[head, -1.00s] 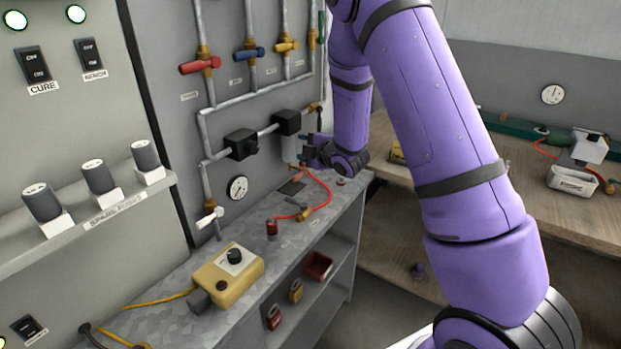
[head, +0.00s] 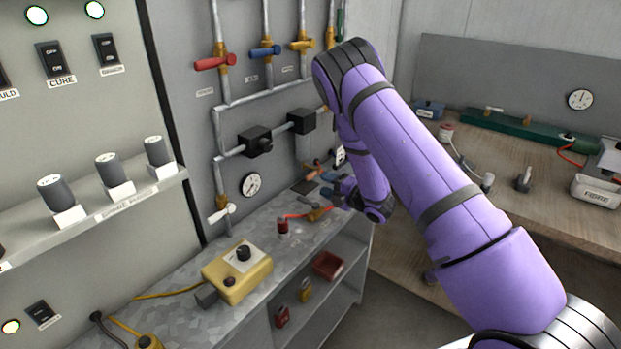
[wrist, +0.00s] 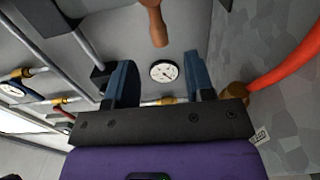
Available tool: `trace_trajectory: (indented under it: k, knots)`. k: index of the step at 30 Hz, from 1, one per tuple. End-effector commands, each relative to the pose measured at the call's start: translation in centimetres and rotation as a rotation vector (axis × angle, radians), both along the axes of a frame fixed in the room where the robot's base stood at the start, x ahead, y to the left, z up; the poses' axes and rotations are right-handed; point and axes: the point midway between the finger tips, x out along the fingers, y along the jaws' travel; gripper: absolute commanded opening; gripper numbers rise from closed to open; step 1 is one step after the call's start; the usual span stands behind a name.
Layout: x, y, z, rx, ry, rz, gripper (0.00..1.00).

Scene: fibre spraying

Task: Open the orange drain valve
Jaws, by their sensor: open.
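The orange drain valve handle (wrist: 155,22) hangs into the top middle of the wrist view. It also shows small in the head view (head: 313,175), above the bench at the foot of the panel. My gripper (wrist: 159,62) is open, its two blue fingers apart with nothing between them. The handle lies between the lines of the fingers, just beyond their tips and apart from them. In the head view my gripper (head: 321,179) is beside the handle, low over the bench's far end. The valve's body is hard to make out.
A gauge (head: 251,184) and red (head: 213,63), blue (head: 263,51) and yellow (head: 301,45) valves are on the panel. A red hose (wrist: 285,65) runs right of my gripper.

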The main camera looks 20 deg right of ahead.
Motion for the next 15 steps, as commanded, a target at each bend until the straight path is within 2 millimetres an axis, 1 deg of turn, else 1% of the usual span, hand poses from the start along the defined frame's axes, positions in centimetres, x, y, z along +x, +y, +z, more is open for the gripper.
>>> trace_trajectory:
  k: [1,3,9,15]
  knots:
    - [0.8,0.7,0.0,0.0,-0.003,0.003,0.49]
    - [1.8,1.4,0.1,0.0,-0.002,0.002,0.49]
    - [4.2,3.1,0.0,0.0,-0.001,0.001,0.49]
    - [5.5,4.0,0.0,0.0,0.0,-0.001,0.49]
